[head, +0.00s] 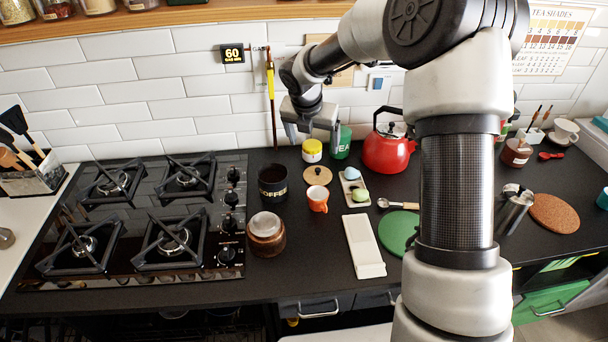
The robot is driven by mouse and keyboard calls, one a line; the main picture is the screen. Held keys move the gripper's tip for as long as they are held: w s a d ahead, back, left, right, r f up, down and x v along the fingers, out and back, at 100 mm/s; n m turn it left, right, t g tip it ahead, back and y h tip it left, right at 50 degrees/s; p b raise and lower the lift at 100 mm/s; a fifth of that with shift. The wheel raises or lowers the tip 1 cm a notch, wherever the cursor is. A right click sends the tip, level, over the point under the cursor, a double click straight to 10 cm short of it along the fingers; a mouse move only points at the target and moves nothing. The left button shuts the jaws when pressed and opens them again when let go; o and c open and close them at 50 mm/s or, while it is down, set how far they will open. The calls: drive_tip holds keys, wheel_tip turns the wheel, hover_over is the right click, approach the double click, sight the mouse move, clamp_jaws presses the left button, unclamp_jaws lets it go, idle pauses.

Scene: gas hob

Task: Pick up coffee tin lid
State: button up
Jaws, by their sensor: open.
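The coffee tin (272,188) is dark with gold lettering and stands upright right of the hob, its top apparently open. A round tan disc with a small dark knob (318,175) lies on the counter just right of the tin; it looks like the coffee tin lid. My gripper (312,138) points down, open and empty, near the back wall. In the picture it is above the disc and the tin, apart from both. Its exact height is hard to judge.
A yellow-topped jar (312,151), a green tea tin (341,143) and a red kettle (386,152) stand near the gripper. An orange cup (317,198) is just in front of the disc. A brown jar (266,235) stands in front of the tin. The gas hob (140,225) fills the left.

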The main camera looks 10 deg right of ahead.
drive_tip(key=b, duration=0.2)
hover_over(318, 170)
drive_tip(key=s+a, duration=0.2)
drive_tip(key=f, duration=1.1)
drive_tip(key=shift+s+d+f, duration=0.1)
drive_tip(key=shift+d+f, duration=0.15)
drive_tip(key=shift+f, duration=0.1)
drive_tip(key=shift+d+x, duration=0.1)
drive_tip(key=shift+x, duration=1.3)
drive_tip(key=shift+d+x, duration=0.15)
drive_tip(key=shift+x, duration=1.25)
drive_tip(key=shift+r, duration=0.1)
drive_tip(key=c, duration=0.9)
